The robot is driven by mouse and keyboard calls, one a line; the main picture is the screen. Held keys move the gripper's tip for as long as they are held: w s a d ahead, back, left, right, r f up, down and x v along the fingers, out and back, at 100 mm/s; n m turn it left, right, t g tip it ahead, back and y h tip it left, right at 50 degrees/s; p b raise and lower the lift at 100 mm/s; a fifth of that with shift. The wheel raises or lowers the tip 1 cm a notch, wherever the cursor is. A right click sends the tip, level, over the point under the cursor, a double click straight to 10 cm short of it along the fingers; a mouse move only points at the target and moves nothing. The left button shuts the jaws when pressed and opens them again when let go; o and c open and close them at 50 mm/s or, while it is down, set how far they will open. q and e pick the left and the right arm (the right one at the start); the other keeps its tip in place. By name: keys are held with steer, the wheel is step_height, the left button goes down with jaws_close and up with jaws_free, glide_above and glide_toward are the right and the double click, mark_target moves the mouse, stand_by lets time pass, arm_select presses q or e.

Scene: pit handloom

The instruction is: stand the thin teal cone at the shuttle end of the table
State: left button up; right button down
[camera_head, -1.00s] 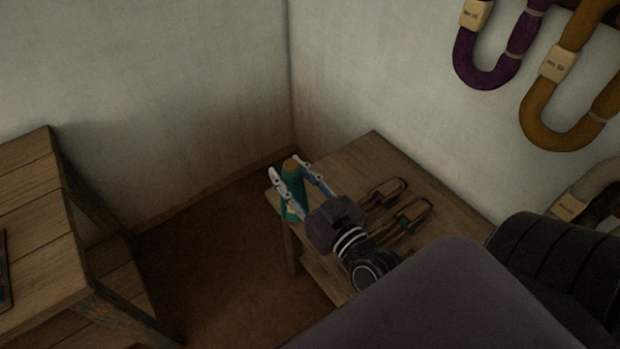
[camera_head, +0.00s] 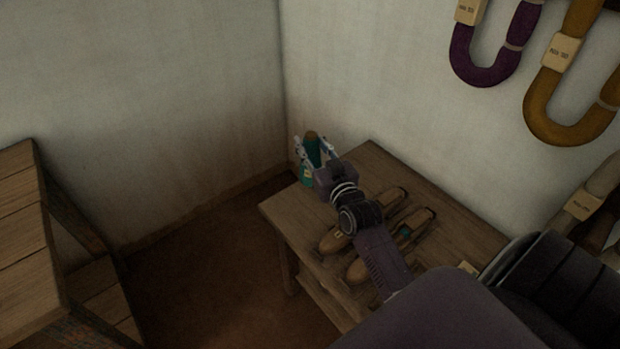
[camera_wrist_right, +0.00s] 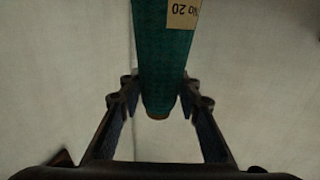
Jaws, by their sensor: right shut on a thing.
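The thin teal cone (camera_head: 306,178) with a brown tip and a small paper label is at the far left corner of the wooden table (camera_head: 440,222). It looks roughly upright. I cannot tell whether its base touches the tabletop. My right gripper (camera_head: 312,147) is shut on the cone's upper part. In the right wrist view the cone (camera_wrist_right: 164,55) lies between the two fingers of my gripper (camera_wrist_right: 160,88), and its label reads "No 20". Two wooden shuttles (camera_head: 331,242) lie on the table, partly behind my right arm. My left gripper is not in view.
A wooden bench or shelf (camera_head: 18,220) stands at the left, with open floor (camera_head: 200,275) between it and the table. Walls meet behind the table. Purple (camera_head: 488,72) and ochre (camera_head: 570,130) yarn hanks with tags hang on the right wall.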

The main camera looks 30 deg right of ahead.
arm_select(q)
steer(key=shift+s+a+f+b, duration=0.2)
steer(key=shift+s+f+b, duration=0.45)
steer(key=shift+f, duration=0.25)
arm_select(e)
step_height(320, 180, down, 11)
steer(key=shift+f, duration=0.15)
steer(key=shift+f, duration=0.15)
steer(key=c, duration=1.4)
jaws_free()
